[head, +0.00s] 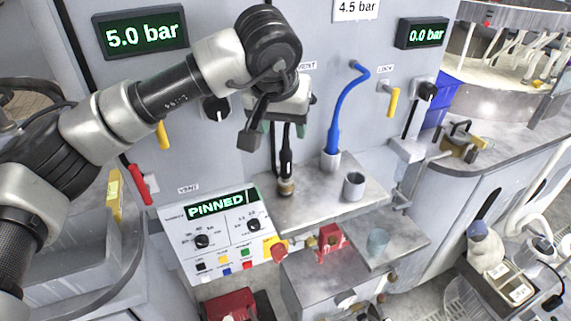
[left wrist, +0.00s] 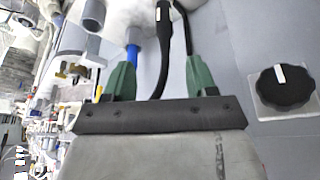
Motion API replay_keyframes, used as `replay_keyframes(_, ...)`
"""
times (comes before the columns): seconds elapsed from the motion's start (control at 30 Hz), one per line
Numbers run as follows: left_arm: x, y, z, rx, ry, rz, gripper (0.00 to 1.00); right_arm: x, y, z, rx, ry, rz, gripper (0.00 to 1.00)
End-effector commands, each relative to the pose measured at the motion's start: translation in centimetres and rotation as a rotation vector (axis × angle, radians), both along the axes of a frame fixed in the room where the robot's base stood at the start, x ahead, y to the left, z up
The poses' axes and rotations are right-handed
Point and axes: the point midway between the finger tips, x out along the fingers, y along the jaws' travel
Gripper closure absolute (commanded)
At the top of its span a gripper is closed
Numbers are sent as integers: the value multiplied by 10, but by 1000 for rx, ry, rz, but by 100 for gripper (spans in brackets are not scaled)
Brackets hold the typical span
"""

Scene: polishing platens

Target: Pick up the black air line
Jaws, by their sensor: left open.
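The black air line (head: 287,155) stands upright with its thick end in a small socket on the grey ledge (head: 318,200). It also shows in the left wrist view (left wrist: 164,45), where its thick part and a thinner strand run between the green fingers. My left gripper (head: 286,128) is over the upper part of the line in the head view and hides its top. In the left wrist view the left gripper (left wrist: 160,75) is open, with the line between its fingers; I cannot tell whether they touch it. My right gripper is not in view.
A blue air line (head: 334,125) stands in a holder just right of the black one. An empty grey cup holder (head: 354,185) is on the same ledge. A control panel (head: 222,235) reading PINNED is at the lower left. A black knob (left wrist: 284,88) is on the wall.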

Motion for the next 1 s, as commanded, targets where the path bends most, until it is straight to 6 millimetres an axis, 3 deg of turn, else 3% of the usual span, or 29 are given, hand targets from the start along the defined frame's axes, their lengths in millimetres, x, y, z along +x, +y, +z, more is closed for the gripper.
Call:
replay_keyframes(0.3,18,-1,-39,21,-4,2,43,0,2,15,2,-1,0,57)
replay_keyframes(0.47,21,-2,-50,20,-5,0,43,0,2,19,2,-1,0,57)
replay_keyframes(0.67,29,-2,-73,19,2,2,43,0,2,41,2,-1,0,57)
replay_keyframes(0.8,36,-3,-91,18,-3,2,43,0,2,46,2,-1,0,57)
replay_keyframes(1.0,38,-4,-98,18,-6,1,43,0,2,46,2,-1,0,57)
